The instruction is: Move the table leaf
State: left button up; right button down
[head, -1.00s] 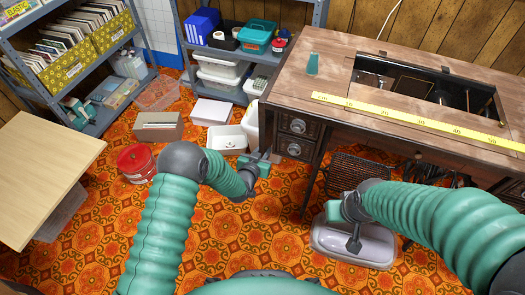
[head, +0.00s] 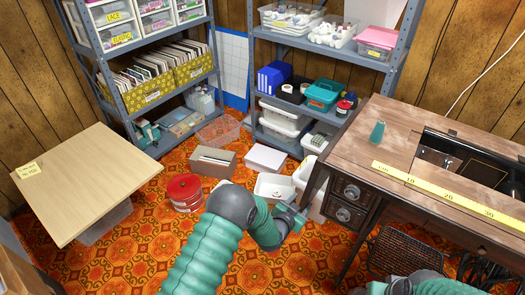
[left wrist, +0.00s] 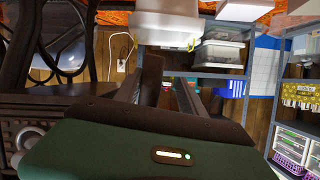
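The brown wooden sewing table (head: 385,135) stands at the right, with a long opening in its top and drawers (head: 348,200) at its left front. A pale wooden board top (head: 85,175) with a yellow note stands at the left; I cannot tell which surface is the task's leaf. My left gripper (head: 291,216) is low, left of the drawers and below the tabletop. In the left wrist view its two dark fingers (left wrist: 172,88) are apart with nothing between them, and a drawer knob (left wrist: 30,135) shows beside it. My right gripper is mostly cut off at the bottom edge.
A yellow tape measure (head: 450,195) and a small teal object (head: 377,132) lie on the sewing table. A red tub (head: 185,190), a cardboard box (head: 212,163) and white bins (head: 273,187) stand on the floor. Grey shelves (head: 290,90) line the wall.

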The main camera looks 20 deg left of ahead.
pick_arm(q)
jog(key=w+a+r+m+t+y, duration=0.1)
jog(key=w+a+r+m+y, duration=0.1)
jog(key=a+r, duration=0.7)
jog(key=w+a+r+m+t+y, duration=0.2)
jog(key=w+a+r+m, duration=0.3)
jog(key=a+r+m, duration=0.2)
notch_tip(320, 180, up, 3)
jog(key=a, duration=0.2)
jog(key=shift+a+t, duration=0.3)
jog(key=shift+a, duration=0.05)
jog(key=shift+s, duration=0.1)
jog(key=s+r+p, duration=0.2)
jog(key=s+p, duration=0.2)
jog(key=s, duration=1.5)
jog(key=shift+s+d+r, duration=0.15)
jog(key=shift+d+r, duration=0.05)
jog(key=shift+r, duration=0.05)
